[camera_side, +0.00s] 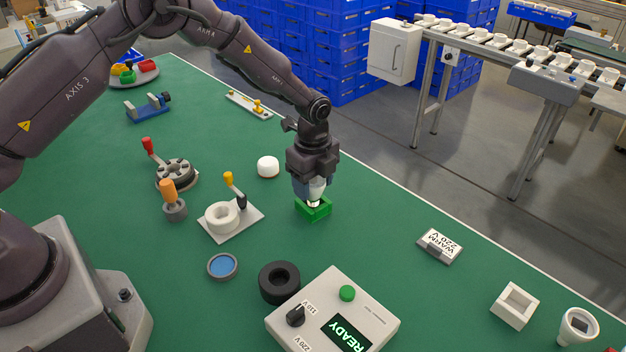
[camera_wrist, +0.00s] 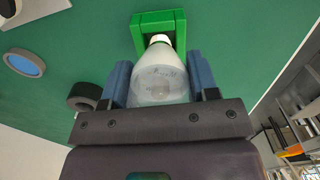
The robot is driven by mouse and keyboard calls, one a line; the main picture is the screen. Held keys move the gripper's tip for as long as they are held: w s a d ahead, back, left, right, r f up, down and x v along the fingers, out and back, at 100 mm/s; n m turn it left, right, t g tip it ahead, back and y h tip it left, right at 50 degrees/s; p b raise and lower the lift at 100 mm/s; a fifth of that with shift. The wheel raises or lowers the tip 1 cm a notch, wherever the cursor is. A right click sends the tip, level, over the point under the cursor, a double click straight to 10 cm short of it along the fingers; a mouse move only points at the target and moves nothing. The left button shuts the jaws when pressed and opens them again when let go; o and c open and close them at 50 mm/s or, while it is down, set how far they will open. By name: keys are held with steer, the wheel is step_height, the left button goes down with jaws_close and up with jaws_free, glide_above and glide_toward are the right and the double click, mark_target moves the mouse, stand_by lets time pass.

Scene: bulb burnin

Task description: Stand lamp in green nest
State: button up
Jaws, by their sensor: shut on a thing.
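The lamp (camera_side: 316,187) is a pale, frosted bulb held upright, or nearly so, in my gripper (camera_side: 314,190). In the wrist view the lamp (camera_wrist: 160,78) sits between the two blue fingers of my gripper (camera_wrist: 161,85), which are shut on it. The green nest (camera_side: 314,210) is a small square holder on the green table, directly below the lamp. In the wrist view the nest (camera_wrist: 160,20) surrounds the lamp's narrow base end. I cannot tell whether the base touches the nest's floor, as the walls hide it.
A white round-topped piece (camera_side: 268,166) and a white fixture with a yellow-knobbed lever (camera_side: 230,215) stand to the left. A black ring (camera_side: 279,282) and a control box reading READY (camera_side: 335,315) are in front. Table around the nest is clear.

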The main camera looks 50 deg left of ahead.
steer(key=shift+f, duration=0.65)
stand_by(0.4)
steer(key=o, duration=1)
step_height(320, 180, up, 13)
